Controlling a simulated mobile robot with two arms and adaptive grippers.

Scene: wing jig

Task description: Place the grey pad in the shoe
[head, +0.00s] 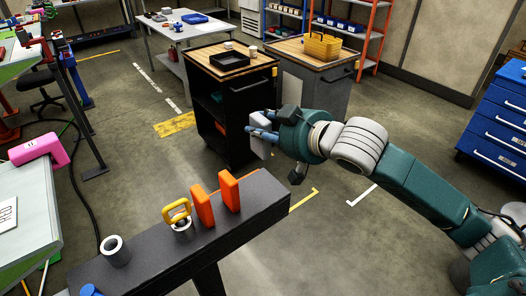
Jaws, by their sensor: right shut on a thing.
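My right gripper (262,133) reaches in from the right and is shut on the grey pad (259,147). It holds the pad upright in the air, beyond the far end of a dark beam (142,262). The fingers cover part of the pad. Two orange upright plates (203,204) (229,191) stand side by side on the beam with a narrow gap between them; they look like the shoe, though I cannot tell for sure. The pad is apart from them. My left gripper is not in view.
On the beam stand a grey ring-shaped cup (115,250) and another cup with a yellow handled piece (177,212) in it. A black cart (223,105) with a tray (230,61) stands behind the gripper. A pink tool (40,150) lies at left. Floor right of the beam is clear.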

